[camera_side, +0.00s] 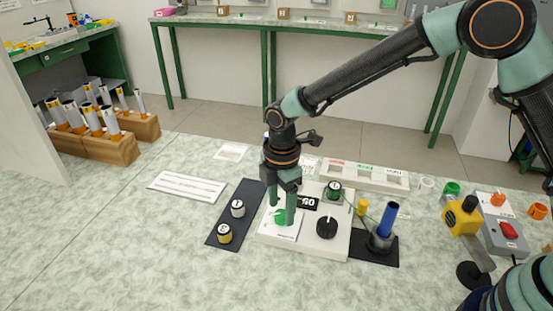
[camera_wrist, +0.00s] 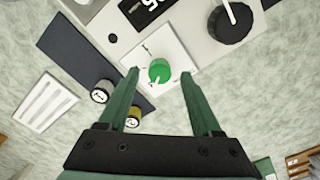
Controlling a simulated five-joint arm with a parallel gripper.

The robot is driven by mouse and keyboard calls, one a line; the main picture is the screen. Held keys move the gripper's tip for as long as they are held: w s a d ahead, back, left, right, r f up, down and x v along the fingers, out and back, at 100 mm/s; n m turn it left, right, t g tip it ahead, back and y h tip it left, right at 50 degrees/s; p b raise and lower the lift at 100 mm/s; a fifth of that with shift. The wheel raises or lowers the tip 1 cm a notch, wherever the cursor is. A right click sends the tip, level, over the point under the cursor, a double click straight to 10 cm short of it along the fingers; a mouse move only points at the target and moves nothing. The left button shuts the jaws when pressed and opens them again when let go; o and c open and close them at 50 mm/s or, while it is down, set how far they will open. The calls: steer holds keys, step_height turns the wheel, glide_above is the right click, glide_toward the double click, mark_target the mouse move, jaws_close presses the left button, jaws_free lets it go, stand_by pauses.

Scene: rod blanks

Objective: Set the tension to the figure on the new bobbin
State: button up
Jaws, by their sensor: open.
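My gripper (camera_side: 284,217) is open, pointing down over the front left of a white machine panel (camera_side: 306,249). Its fingers stand on either side of a green dial (camera_wrist: 159,71) with a white pointer, on a white plate with small marks; contact is not clear. The panel has a black display (camera_side: 307,203), whose rotated digits look like a 5 and a 0, and a black knob (camera_side: 326,227) with a white line. A green-topped bobbin (camera_side: 334,189) sits at the panel's back.
A blue rod (camera_side: 388,219) stands in a grey holder right of the panel. A white tray (camera_side: 361,176) lies behind. A grey box with a red switch (camera_side: 508,231) is at the right. A white sheet (camera_side: 187,187) lies left; the front left table is clear.

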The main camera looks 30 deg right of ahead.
steer(key=shift+f, duration=0.8)
jaws_close()
steer(key=shift+m, duration=0.4)
steer(key=m, duration=1)
steer(key=shift+m, duration=0.4)
